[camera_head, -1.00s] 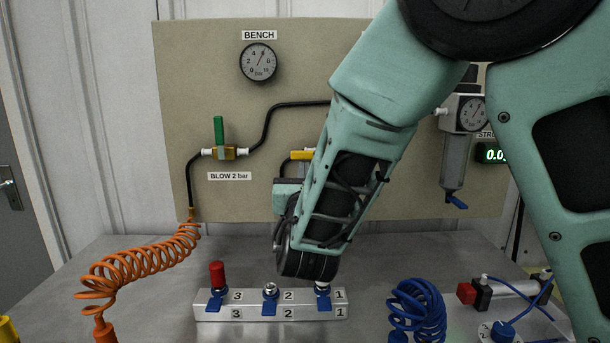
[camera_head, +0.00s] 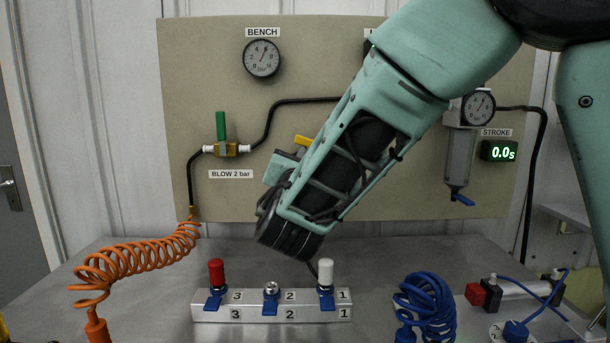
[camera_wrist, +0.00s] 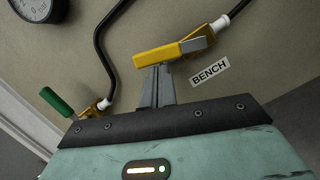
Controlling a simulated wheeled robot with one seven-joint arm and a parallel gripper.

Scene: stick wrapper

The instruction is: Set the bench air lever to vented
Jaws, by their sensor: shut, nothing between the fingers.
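The bench air lever is a yellow handle (camera_head: 304,141) on the panel, partly hidden behind my arm in the head view. Its visible part slants, upper end at left. In the wrist view the yellow handle (camera_wrist: 172,52) lies across the top of my fingertips, above and left of the BENCH label (camera_wrist: 210,71). My gripper (camera_wrist: 157,70) is shut with nothing between its fingers. The fingertips are right at the handle's underside and seem to touch it. In the head view the fingers are hidden behind my wrist.
A green lever (camera_head: 221,126) stands upright at left above the BLOW 2 bar label. The bench gauge (camera_head: 262,58) is above. A manifold block (camera_head: 262,313), an orange coiled hose (camera_head: 130,268) and a blue coiled hose (camera_head: 428,300) are on the bench below.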

